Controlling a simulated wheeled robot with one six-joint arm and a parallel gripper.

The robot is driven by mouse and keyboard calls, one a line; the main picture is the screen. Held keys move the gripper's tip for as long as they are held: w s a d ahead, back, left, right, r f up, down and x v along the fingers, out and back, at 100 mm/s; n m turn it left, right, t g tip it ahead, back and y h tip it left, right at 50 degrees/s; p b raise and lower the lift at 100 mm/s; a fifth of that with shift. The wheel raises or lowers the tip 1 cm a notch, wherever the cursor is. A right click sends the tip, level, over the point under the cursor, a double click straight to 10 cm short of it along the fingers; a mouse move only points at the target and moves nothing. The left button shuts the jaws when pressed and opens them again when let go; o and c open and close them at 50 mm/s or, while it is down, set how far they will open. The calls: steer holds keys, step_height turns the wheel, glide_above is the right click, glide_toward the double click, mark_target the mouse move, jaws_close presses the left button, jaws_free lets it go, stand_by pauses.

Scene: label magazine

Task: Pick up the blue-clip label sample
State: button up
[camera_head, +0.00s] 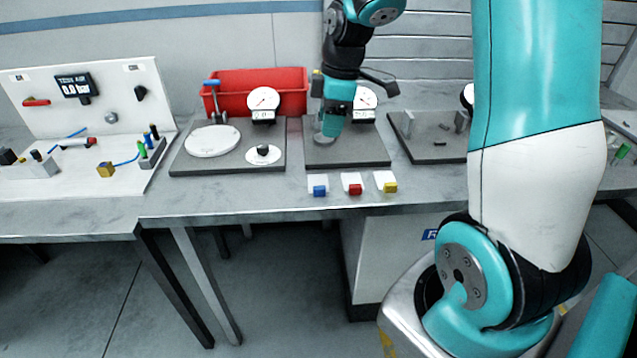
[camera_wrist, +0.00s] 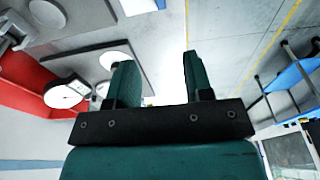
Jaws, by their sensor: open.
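The blue-clip label sample (camera_head: 319,190) is a small white tag with a blue clip. It lies near the front edge of the table, leftmost in a row of three samples. My gripper (camera_head: 324,138) is above the middle dark grey plate, behind the sample and apart from it. In the wrist view, my gripper (camera_wrist: 158,70) has its two teal fingers apart with nothing held between them. A white piece with a bit of blue (camera_wrist: 140,6) shows at the top edge there; I cannot tell for sure that it is the sample.
The red-clip sample (camera_head: 354,188) and yellow-clip sample (camera_head: 388,186) lie to the right. Dark plates with dial gauges (camera_head: 263,102) stand behind, before a red bin (camera_head: 230,88). A white pneumatic panel (camera_head: 90,98) stands at left. Bare table (camera_head: 230,202) lies left of the samples.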

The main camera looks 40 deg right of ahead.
steer(key=p, duration=0.1)
glide_above(320, 187)
step_height(320, 187, down, 12)
steer(key=shift+s+d+r, duration=0.15)
steer(key=shift+r, duration=0.1)
steer(key=shift+a+f+p, duration=0.2)
steer(key=shift+f+p, duration=0.7)
steer(key=shift+f, duration=1.65)
jaws_close()
